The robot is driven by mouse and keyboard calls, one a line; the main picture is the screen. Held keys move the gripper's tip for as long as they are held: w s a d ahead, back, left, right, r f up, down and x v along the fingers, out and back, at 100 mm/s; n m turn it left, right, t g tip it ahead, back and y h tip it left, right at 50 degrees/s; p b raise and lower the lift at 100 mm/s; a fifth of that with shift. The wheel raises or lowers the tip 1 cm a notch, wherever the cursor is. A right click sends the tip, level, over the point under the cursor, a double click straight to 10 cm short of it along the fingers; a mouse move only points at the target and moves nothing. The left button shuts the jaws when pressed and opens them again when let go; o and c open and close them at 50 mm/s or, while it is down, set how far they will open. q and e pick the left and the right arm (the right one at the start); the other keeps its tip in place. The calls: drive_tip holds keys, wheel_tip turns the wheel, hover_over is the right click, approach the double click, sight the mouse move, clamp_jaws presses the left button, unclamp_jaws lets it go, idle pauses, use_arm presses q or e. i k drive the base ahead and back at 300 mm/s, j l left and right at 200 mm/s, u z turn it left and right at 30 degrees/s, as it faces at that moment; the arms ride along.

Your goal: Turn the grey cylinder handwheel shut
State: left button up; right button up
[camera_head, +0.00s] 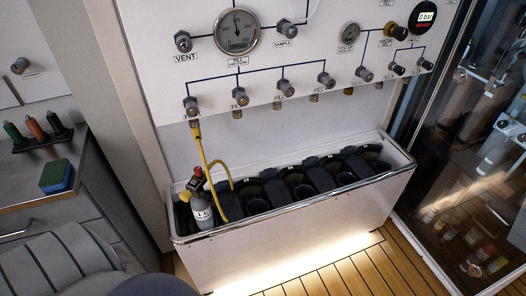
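The grey cylinder (202,214) stands near the left end of the long white trough, with a pale label on its side. Its valve (195,183) sits on top, with red, black and brass-coloured parts. The handwheel is too small to tell apart clearly or to read its turn. A yellow hose (204,152) hangs from the leftmost fill outlet of the wall panel and loops down beside the cylinder. Its lower end is partly hidden by the valve and the trough. Neither of my grippers is in view.
The white trough (290,240) has a metal rim and several dark empty-looking holders. The wall panel (262,75) above carries gauges and several knobs. A counter (30,190) with a sponge (57,177) is at left, a glass door (465,170) at right. Wooden floor lies in front.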

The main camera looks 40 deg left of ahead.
sight(207, 196)
drive_tip(key=i+l+u, duration=0.3)
drive_tip(key=i, duration=0.15)
drive_tip(key=i+l+u, duration=0.3)
drive_tip(key=i, duration=0.15)
drive_tip(key=i+l+u, duration=0.1)
drive_tip(key=u, duration=0.3)
drive_tip(key=l+u, duration=0.1)
drive_tip(key=u, duration=0.3)
drive_tip(key=i+l+u, duration=0.1)
drive_tip(key=u, duration=0.3)
drive_tip(key=l+u, duration=0.25)
drive_tip(key=u, duration=0.15)
drive_tip(key=l+u, duration=0.15)
drive_tip(key=u, duration=0.25)
